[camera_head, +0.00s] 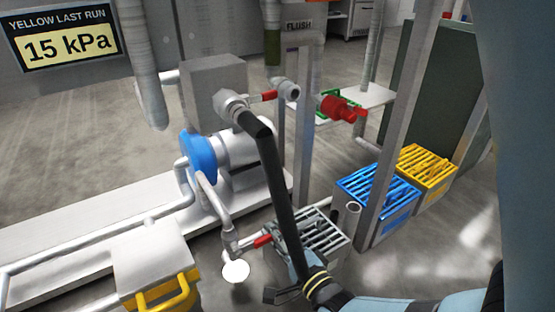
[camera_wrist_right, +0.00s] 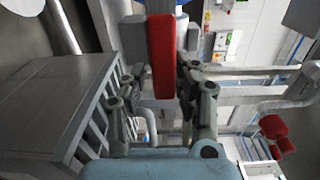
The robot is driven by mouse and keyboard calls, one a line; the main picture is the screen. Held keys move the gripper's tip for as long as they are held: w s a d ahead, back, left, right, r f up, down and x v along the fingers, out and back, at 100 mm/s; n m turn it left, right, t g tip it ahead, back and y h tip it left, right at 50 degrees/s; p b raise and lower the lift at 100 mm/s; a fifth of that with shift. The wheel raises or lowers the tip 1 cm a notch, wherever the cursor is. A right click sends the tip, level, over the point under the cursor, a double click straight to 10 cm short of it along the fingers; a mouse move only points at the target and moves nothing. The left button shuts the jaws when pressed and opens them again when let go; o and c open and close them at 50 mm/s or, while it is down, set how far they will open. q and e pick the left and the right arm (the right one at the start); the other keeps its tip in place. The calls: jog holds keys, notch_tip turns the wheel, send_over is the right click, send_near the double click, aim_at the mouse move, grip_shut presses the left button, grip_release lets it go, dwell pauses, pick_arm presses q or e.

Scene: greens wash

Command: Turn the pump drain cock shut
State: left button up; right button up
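The pump (camera_head: 202,158) with a blue face stands on a pale plinth in the head view. A grey pipe drops from it to the drain cock (camera_head: 232,242) near the floor. The cock's red handle (camera_head: 262,241) points to the right. My right gripper (camera_head: 277,262) is low beside the handle, partly hidden by its own wrist. In the right wrist view the red handle (camera_wrist_right: 162,55) lies lengthwise between the fingers of the open gripper (camera_wrist_right: 162,85). Gaps seem to show on both sides; contact cannot be told. My left gripper is not in view.
A grey slatted crate (camera_head: 325,238) stands right beside the cock. Blue (camera_head: 378,190) and yellow (camera_head: 428,170) crates stand farther right. A dark hose (camera_head: 275,175) slants down close to my gripper. A white disc (camera_head: 236,270) is below the cock. A red valve (camera_head: 340,107) is higher up.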

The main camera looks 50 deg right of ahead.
jog(key=shift+o, duration=1.2)
jog(key=shift+w+r, duration=0.1)
jog(key=shift+r, duration=0.1)
notch_tip(320, 180, up, 10)
jog(key=shift+f, duration=0.15)
jog(key=v, duration=1.2)
jog(key=shift+s, duration=0.25)
